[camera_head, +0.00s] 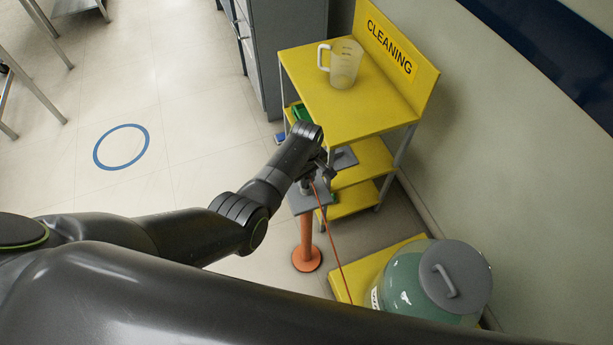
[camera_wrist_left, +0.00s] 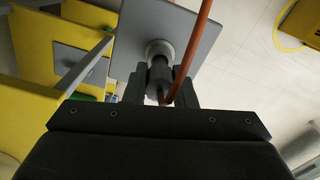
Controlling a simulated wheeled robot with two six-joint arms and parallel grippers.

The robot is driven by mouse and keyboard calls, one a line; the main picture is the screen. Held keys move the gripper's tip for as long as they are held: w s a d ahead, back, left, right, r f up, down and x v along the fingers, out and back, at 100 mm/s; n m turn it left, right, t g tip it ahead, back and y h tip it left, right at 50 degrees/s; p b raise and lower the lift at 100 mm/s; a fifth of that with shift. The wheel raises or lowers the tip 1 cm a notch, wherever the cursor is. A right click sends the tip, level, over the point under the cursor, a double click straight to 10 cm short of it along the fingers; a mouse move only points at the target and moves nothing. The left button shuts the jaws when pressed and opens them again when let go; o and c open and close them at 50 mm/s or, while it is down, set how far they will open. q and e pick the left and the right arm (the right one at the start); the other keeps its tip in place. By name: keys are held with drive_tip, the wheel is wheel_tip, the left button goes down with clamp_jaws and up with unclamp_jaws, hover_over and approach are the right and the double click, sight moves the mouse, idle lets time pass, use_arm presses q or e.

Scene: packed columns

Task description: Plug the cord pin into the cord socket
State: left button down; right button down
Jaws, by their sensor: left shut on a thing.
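My left gripper (camera_head: 314,172) is at the end of the arm above the small stand beside the yellow cart. In the left wrist view it is shut on the dark cord pin (camera_wrist_left: 160,75). The orange cord (camera_head: 334,245) hangs from the pin, and it crosses the left wrist view (camera_wrist_left: 193,50). The pin's far end lines up with and appears to meet a pale round collar (camera_wrist_left: 159,48) on a grey plate, which looks like the cord socket. How deep the pin sits is hidden. My right gripper is not in view.
The grey plate (camera_head: 299,203) tops an orange post with a round base (camera_head: 306,258). The yellow cleaning cart (camera_head: 318,92) stands behind, with a clear jug (camera_head: 346,66) on it. A teal grey-lidded container (camera_head: 412,288) is at lower right. Floor at left is open.

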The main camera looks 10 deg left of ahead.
use_arm(q)
drive_tip(key=shift+f+b, duration=0.4)
drive_tip(key=shift+f, duration=0.15)
drive_tip(key=c, duration=1.1)
unclamp_jaws()
drive_tip(key=shift+r, duration=0.1)
drive_tip(key=shift+r, duration=0.55)
wheel_tip(320, 180, up, 16)
drive_tip(key=shift+r, duration=0.1)
